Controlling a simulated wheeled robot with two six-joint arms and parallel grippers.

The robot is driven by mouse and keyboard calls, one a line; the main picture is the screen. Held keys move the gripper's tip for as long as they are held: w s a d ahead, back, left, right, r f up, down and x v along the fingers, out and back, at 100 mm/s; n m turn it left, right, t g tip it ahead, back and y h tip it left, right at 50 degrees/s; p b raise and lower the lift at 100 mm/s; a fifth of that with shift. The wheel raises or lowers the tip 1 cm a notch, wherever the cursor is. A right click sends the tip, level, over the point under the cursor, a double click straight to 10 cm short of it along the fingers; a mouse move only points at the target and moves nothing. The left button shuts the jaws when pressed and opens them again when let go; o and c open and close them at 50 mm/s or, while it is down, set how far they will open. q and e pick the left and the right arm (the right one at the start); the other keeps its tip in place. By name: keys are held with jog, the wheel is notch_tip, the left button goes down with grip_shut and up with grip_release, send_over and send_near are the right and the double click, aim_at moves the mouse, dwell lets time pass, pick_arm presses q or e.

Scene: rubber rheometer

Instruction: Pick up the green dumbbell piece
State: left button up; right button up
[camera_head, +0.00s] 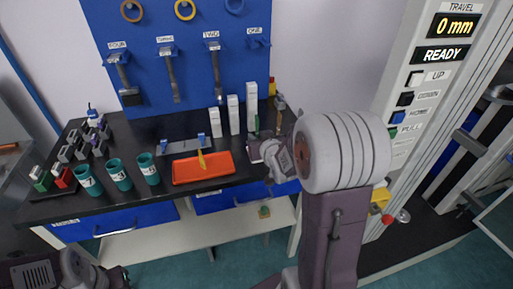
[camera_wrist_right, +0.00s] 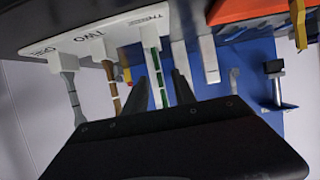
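The green dumbbell piece (camera_wrist_right: 157,78) is a thin green strip with pale bands, hanging from a white holder (camera_wrist_right: 150,22) marked THREE in the right wrist view. In the head view a small bit of green (camera_head: 257,124) shows near the white blocks. My right gripper (camera_wrist_right: 162,78) is open, its two dark fingers on either side of the green piece with gaps visible. In the head view my right gripper (camera_head: 262,150) is at the bench's right end, partly hidden by its own arm. My left gripper (camera_head: 112,277) is low at the left; its fingers are unclear.
A brown piece (camera_wrist_right: 112,88) and a grey piece (camera_wrist_right: 72,95) hang beside the green one. White blocks (camera_head: 234,114), an orange tray (camera_head: 218,166) and teal cups (camera_head: 119,174) stand on the black bench. The testing machine (camera_head: 428,75) reads 0 mm, READY, at right.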

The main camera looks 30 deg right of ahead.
aim_at(257, 135)
jog(key=x, duration=0.5)
jog(key=shift+w+d+f, duration=0.1)
jog(key=shift+w, duration=0.1)
jog(key=shift+s, duration=0.15)
jog(key=shift+c, duration=0.3)
pick_arm(q)
jog(key=shift+f, duration=0.2)
pick_arm(e)
grip_shut()
pick_arm(q)
jog(key=shift+r, duration=0.1)
